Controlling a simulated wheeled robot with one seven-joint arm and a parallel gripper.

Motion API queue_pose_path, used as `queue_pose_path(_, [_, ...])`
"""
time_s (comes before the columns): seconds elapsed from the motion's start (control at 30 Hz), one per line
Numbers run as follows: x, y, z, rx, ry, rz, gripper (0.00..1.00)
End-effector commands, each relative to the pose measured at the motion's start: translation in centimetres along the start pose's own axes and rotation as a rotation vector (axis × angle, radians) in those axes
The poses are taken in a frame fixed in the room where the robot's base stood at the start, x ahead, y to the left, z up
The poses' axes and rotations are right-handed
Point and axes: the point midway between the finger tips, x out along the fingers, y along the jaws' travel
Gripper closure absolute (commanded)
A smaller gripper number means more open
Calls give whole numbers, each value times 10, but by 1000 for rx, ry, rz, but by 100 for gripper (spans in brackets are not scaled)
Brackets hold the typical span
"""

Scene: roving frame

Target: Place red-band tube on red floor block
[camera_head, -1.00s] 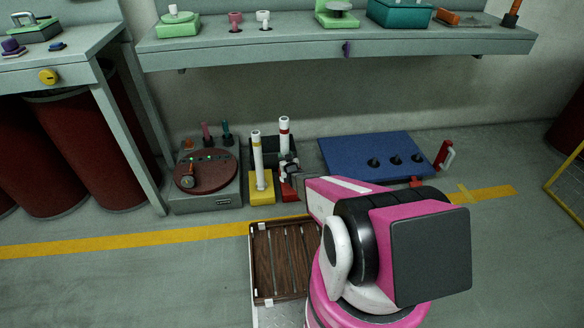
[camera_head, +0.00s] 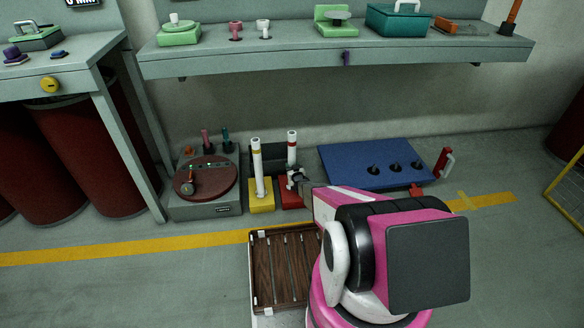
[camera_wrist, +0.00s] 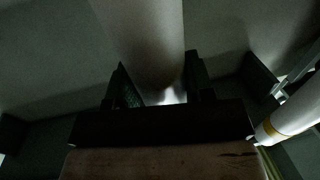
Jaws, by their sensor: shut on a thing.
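The red-band tube (camera_head: 292,151) is white with a red band near its top and stands about upright in the head view. My gripper (camera_head: 298,178) is shut on its lower part. In the wrist view the tube (camera_wrist: 143,40) rises between the two fingers of my gripper (camera_wrist: 160,92). The red floor block (camera_head: 290,198) lies just below and partly behind my gripper. The tube's foot is hidden, so I cannot tell whether it touches the block.
A yellow-band tube (camera_head: 257,160) stands on a yellow block (camera_head: 261,202) close to the left; the tube also shows in the wrist view (camera_wrist: 293,118). A dark bin (camera_head: 263,158) is behind. A blue board (camera_head: 345,163) lies right, a turntable (camera_head: 215,182) left, a slatted wooden tray (camera_head: 285,282) in front.

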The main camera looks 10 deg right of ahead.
Motion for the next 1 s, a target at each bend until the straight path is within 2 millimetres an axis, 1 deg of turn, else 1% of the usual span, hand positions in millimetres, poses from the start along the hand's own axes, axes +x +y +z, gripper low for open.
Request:
queue_pose_path(0.23, [0,0,0,0,1,0,81])
queue_pose_path(0.37, [0,0,4,1,1,0,81])
queue_pose_path(0.4, [0,0,3,0,0,0,39])
queue_pose_path(0.43, [0,0,3,0,0,0,29])
queue_pose_path(0.47, [0,0,3,0,0,0,27])
queue_pose_path(1.0, [-2,-2,0,1,0,0,27])
